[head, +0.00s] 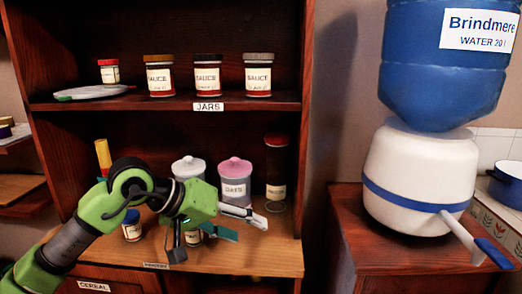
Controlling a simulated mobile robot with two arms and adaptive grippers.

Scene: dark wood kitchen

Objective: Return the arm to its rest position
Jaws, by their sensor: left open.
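My left arm comes in from the lower left, in green and dark grey. Its gripper (218,238) is open in front of the lower shelf of the dark wood cabinet. Nothing shows between its fingers. Behind it stand a jar with a pink lid labelled OATS (235,181) and a jar with a white lid (188,168). The gripper and arm partly cover these jars and a small labelled jar (194,238). My right gripper is not in view.
Three sauce jars (208,77) stand on the upper shelf (130,104), beside a red-lidded jar (109,71). A blue-lidded jar (132,226) and a dark tall jar (276,172) flank the arm. A water dispenser (415,170) stands on the right cabinet, its lever jutting out.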

